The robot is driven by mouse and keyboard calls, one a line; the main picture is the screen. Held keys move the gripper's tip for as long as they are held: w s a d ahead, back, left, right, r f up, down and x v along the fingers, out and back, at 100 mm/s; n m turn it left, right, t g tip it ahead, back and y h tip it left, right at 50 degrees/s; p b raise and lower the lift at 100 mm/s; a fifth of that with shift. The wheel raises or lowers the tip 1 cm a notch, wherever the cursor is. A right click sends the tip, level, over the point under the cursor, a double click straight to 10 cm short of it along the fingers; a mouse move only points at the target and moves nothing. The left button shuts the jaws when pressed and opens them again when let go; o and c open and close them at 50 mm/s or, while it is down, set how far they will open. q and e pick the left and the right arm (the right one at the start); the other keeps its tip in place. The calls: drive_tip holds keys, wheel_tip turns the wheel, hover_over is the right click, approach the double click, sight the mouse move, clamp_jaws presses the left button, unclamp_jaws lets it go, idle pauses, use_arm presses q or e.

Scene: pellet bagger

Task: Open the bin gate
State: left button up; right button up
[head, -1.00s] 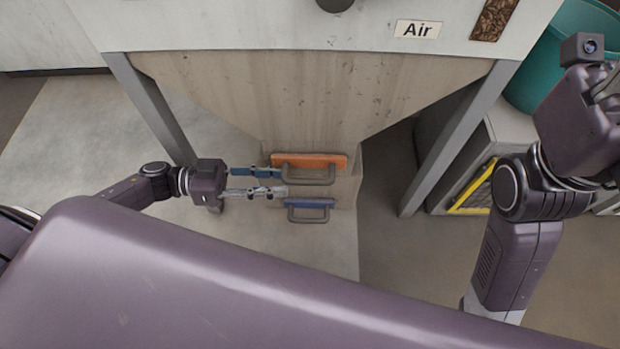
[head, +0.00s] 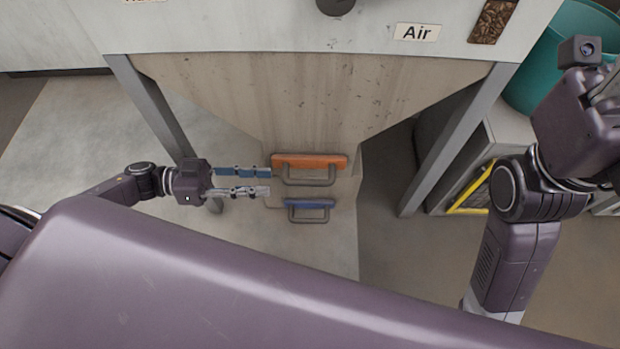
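The bin (head: 270,95) is a stained beige hopper that narrows downward. At its bottom outlet is an orange gate plate (head: 310,161) with a grey loop handle (head: 308,182). Below it is a blue plate (head: 309,203) with its own grey loop handle (head: 308,218). My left gripper (head: 270,181) is just left of the orange plate's handle, its two fingers parted and pointing right. Nothing shows between the fingers. Whether a fingertip touches the handle is hard to tell. My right gripper is at the right edge, partly cut off, with its fingers not clear.
Grey legs (head: 150,105) and (head: 455,140) stand on both sides of the hopper. A teal tub (head: 548,62) and a grey cabinet with a yellow-framed panel (head: 470,190) are at right. The floor left of the gates is clear.

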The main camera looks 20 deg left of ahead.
use_arm(q)
drive_tip(key=v, duration=1.2)
drive_tip(key=shift+s, duration=0.1)
idle(0.4)
